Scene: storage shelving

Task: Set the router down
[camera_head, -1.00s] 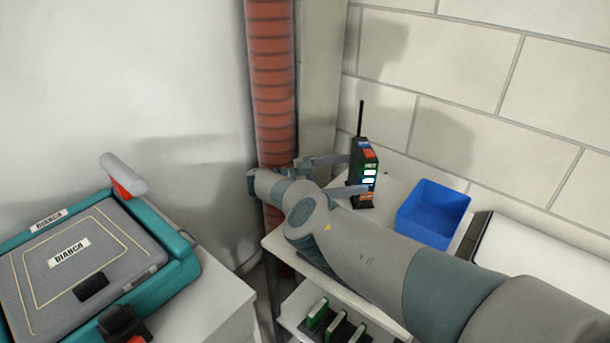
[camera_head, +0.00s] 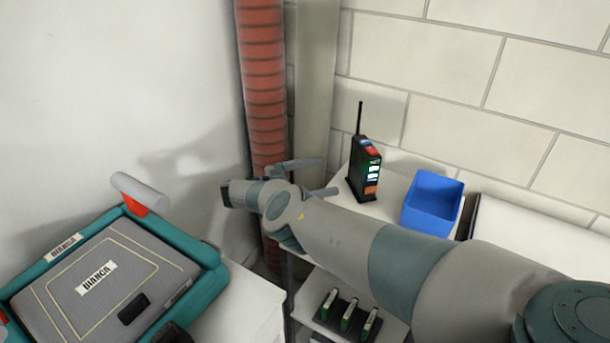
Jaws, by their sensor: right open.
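The router (camera_head: 364,171) is a black upright box with a tall antenna and a front of coloured labels and lit panels. It stands on the white top shelf (camera_head: 391,207), near the brick wall. My right gripper (camera_head: 331,177) is open and empty, to the left of the router and apart from it. Its two fingers point right, toward the router. My right arm crosses in front of the shelf and hides part of its front edge. My left gripper is not in view.
A blue bin (camera_head: 432,203) stands right of the router on the shelf. Below, a lower shelf holds a dark rack with green items (camera_head: 347,316). A teal case labelled BIANCA (camera_head: 100,277) lies at left. A red ribbed pipe (camera_head: 263,90) rises behind my right gripper.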

